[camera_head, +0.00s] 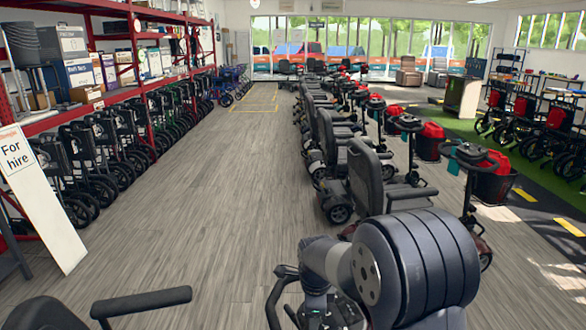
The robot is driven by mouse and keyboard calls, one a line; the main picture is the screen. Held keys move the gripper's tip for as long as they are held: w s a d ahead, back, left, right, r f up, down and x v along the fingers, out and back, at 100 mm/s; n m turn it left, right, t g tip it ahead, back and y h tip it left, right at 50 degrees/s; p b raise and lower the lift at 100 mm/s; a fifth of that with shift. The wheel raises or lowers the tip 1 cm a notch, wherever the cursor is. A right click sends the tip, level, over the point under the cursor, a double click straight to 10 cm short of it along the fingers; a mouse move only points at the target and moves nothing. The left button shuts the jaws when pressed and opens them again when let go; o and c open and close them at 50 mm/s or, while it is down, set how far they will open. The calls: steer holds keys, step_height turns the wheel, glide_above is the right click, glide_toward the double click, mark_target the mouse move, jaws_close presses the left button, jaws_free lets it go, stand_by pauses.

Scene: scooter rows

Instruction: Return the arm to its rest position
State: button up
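Part of my arm (415,262) fills the lower right of the head view. A thick dark grey ribbed joint and a lighter grey link show, bent close to the camera. I cannot make out my gripper or its fingertips, so whether it holds anything does not show. Dark parts (325,312) below the link are cut off by the bottom edge, and I cannot tell what they belong to.
A row of mobility scooters (367,178) runs away just beyond my arm. A dark seat with an armrest (142,302) is close at lower left. Folded wheelchairs line the red shelving (137,55) at left, by a "For hire" board (40,195). The aisle floor (200,165) is clear.

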steer(key=n+p, duration=0.1)
steer(key=n, duration=0.1)
steer(key=n+g+p, duration=0.1)
steer(key=n+p, duration=0.1)
steer(key=shift+w+r, duration=0.1)
steer(key=shift+r, duration=0.1)
steer(key=n+g+p, duration=0.1)
steer(key=n+p, duration=0.3)
steer(key=shift+a+h, duration=0.1)
steer(key=shift+h, duration=0.3)
step_height(320, 180, up, 10)
steer(key=w+b, duration=0.1)
steer(key=b, duration=0.1)
steer(key=shift+a, duration=0.35)
steer(key=shift+r, duration=0.15)
